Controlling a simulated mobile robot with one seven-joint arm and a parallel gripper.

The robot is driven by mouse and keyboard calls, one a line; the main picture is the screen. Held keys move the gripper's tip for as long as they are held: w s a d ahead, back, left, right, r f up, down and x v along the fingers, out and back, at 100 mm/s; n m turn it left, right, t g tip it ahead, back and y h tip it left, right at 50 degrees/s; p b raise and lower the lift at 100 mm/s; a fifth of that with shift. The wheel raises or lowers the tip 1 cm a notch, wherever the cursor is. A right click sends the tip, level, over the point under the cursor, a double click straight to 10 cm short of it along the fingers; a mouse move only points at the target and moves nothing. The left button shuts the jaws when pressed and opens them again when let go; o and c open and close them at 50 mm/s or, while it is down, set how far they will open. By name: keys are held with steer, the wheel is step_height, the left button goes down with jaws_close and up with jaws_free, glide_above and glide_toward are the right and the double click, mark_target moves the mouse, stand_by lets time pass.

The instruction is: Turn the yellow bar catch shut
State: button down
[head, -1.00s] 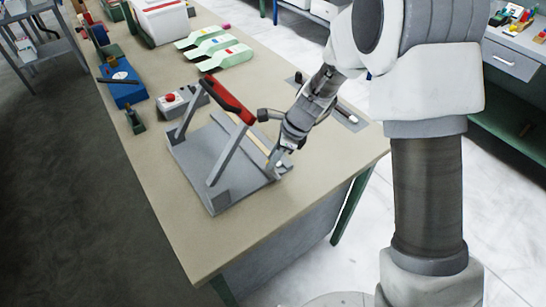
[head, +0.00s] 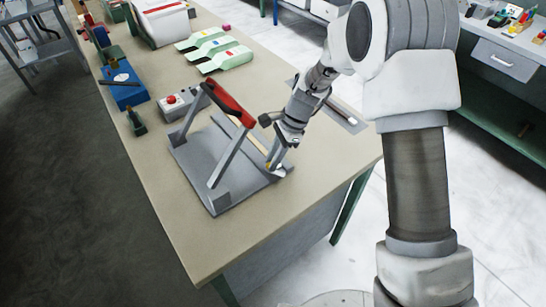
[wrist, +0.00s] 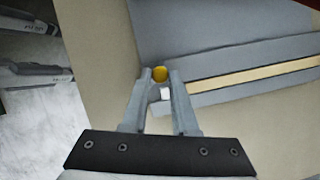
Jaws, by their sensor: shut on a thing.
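The yellow bar catch shows in the wrist view as a small round yellow end (wrist: 160,73) between my fingertips. A bit of its yellow also shows in the head view (head: 268,166), at the right edge of the grey press base (head: 195,163). My gripper (wrist: 160,84) is shut on the catch, its fingers on either side of it. In the head view my gripper (head: 276,168) reaches down to the press's near right corner. The fingers hide most of the catch, so its angle cannot be told. The press's frame with the red handle (head: 228,103) stands raised and tilted over the base.
A grey box with a red button (head: 174,101) and a blue block (head: 123,88) stand left of the press. Pale green bottle-shaped pieces (head: 222,57) lie farther back. The near end of the bench (head: 210,245) is clear.

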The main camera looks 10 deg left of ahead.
steer(key=n, duration=0.2)
steer(key=n+g+h, duration=0.1)
steer(key=n, duration=0.1)
steer(key=n+h, duration=0.1)
steer(key=n, duration=0.1)
steer(key=shift+w+a, duration=0.2)
steer(key=shift+a, duration=0.05)
steer(key=n+h, duration=0.1)
steer(key=n, duration=0.2)
steer(key=n+h, duration=0.1)
steer(key=n, duration=0.2)
steer(key=shift+a+g, duration=0.2)
steer(key=shift+g, duration=0.2)
steer(key=c, duration=0.7)
jaws_free()
steer(key=shift+v, duration=8.7)
